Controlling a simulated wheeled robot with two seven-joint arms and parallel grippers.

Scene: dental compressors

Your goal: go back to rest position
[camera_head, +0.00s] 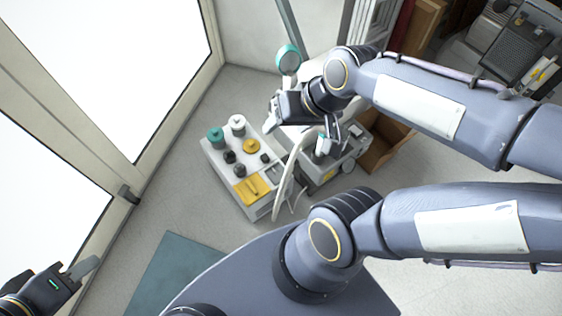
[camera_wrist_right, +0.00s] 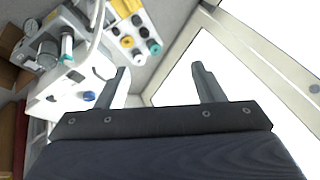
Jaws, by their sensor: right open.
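My right gripper (camera_head: 301,125) is in the upper middle of the head view, above the gap between a white cabinet and a grey-white machine. My left gripper (camera_head: 70,278) is at the lower left corner of the head view, near the glazed door. One grey finger shows clearly; its jaw opening cannot be made out, and no object is seen in it.
The white cabinet (camera_head: 223,165) carries teal, white, black and yellow parts. The grey-white machine (camera_head: 330,172) with a hose stands beside it, near a brown box (camera_head: 385,143). A glazed door frame (camera_head: 165,140) runs along the left. Bare floor lies between door and cabinet.

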